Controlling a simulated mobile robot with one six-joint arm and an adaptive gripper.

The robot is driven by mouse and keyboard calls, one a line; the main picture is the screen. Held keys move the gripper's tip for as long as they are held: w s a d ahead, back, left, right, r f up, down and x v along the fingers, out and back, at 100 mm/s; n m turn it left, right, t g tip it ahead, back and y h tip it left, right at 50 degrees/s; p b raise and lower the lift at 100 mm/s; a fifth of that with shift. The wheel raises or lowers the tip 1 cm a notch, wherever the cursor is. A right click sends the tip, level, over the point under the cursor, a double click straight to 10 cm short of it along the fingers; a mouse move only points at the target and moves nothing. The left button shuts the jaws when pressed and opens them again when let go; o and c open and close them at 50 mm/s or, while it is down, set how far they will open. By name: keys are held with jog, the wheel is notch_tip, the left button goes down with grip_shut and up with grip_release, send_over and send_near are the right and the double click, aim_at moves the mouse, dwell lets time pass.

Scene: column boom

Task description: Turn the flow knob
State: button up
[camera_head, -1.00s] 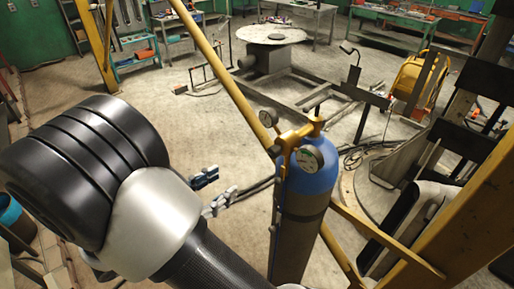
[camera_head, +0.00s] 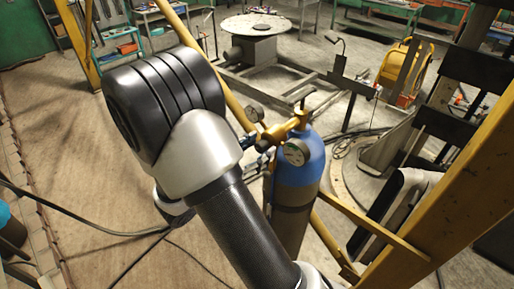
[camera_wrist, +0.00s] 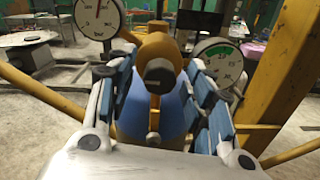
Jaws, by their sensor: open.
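A gas cylinder (camera_head: 300,177) with a blue top and grey body stands upright. Its brass regulator (camera_head: 297,127) carries two round gauges, the front one (camera_head: 296,152) and the rear one (camera_head: 253,112). In the wrist view, a dark round knob (camera_wrist: 159,75) faces me from the brass body, between the left gauge (camera_wrist: 98,17) and right gauge (camera_wrist: 219,63). I cannot tell for sure that it is the flow knob. My gripper (camera_wrist: 162,78) is open, its blue-padded fingers on either side of the knob, with no clear contact. In the head view my arm mostly hides the gripper.
A yellow beam (camera_head: 440,170) rises at the right, and a yellow brace (camera_head: 228,102) runs behind the regulator. A round table (camera_head: 258,25) stands at the back. Cables (camera_head: 100,230) lie on the floor at left. The floor left of my arm is mostly clear.

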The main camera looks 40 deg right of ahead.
jog(key=shift+c, duration=0.2)
jog(key=c, duration=1)
jog(key=shift+c, duration=0.2)
jog(key=shift+f+m+b, duration=0.1)
jog(key=shift+m+b, duration=0.2)
jog(key=shift+b, duration=0.25)
jog(key=m+b, duration=0.2)
jog(key=b, duration=0.1)
jog(key=shift+f+m+b, duration=0.15)
jog(key=shift+m+b, duration=0.2)
jog(key=shift+m, duration=0.05)
jog(key=m+b, duration=0.4)
jog(key=b, duration=0.2)
jog(key=shift+m, duration=0.3)
jog(key=m+b, duration=0.4)
jog(key=b, duration=0.4)
jog(key=shift+m, duration=0.4)
jog(key=m+b, duration=0.2)
jog(key=b, duration=0.1)
jog(key=shift+r, duration=0.2)
